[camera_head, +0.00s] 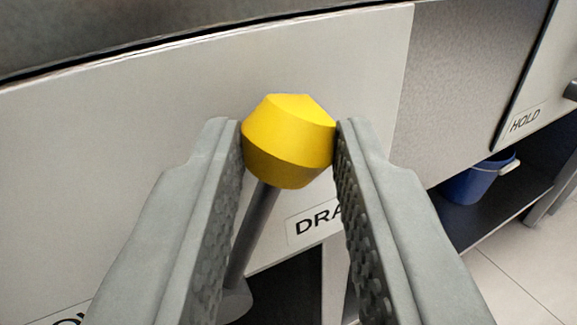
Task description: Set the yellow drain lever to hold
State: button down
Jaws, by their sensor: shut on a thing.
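The yellow drain lever knob (289,140) is in the middle of the view, between the fingertips of my gripper (288,145). Both fingers touch its sides, and my gripper is shut on it. The lever's grey rod (250,235) runs down and to the left from the knob to a rounded base (235,303). A label reading "DRA" (314,219) sits on the light panel behind, its end hidden by the right finger.
The light front panel (130,130) fills the area behind the lever. Another label, mostly cut off, shows at the lower left (70,316). A blue bucket (475,183) stands on a dark shelf (510,203) at the right. Tiled floor (510,285) shows at the lower right.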

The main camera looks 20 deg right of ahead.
jog(key=shift+a, duration=0.1)
jog(key=shift+a+r+n+t, duration=0.25)
jog(key=shift+a+n+t, duration=0.25)
jog(key=shift+a+n, duration=0.45)
jog(key=a+n+t, duration=0.1)
jog(key=n, duration=0.1)
jog(key=a+n, duration=0.1)
jog(key=n, duration=0.1)
jog(key=shift+t, duration=0.4)
jog(key=n, duration=0.1)
jog(key=a+n+t, duration=0.1)
jog(key=n, duration=0.1)
jog(key=a+n, duration=0.1)
jog(key=shift+w+a+f+y, duration=0.15)
jog(key=shift+f+y, duration=0.1)
jog(key=shift+y, duration=0.15)
jog(key=shift+a+f+n+t+y, duration=0.25)
jog(key=shift+a+n+t+y, duration=0.2)
jog(key=shift+n, duration=0.55)
jog(key=shift+a+f+n+t+y, duration=0.2)
jog(key=shift+a+n+t+y, duration=0.2)
jog(key=shift+n, duration=0.55)
jog(key=c, duration=1.1)
grip_release()
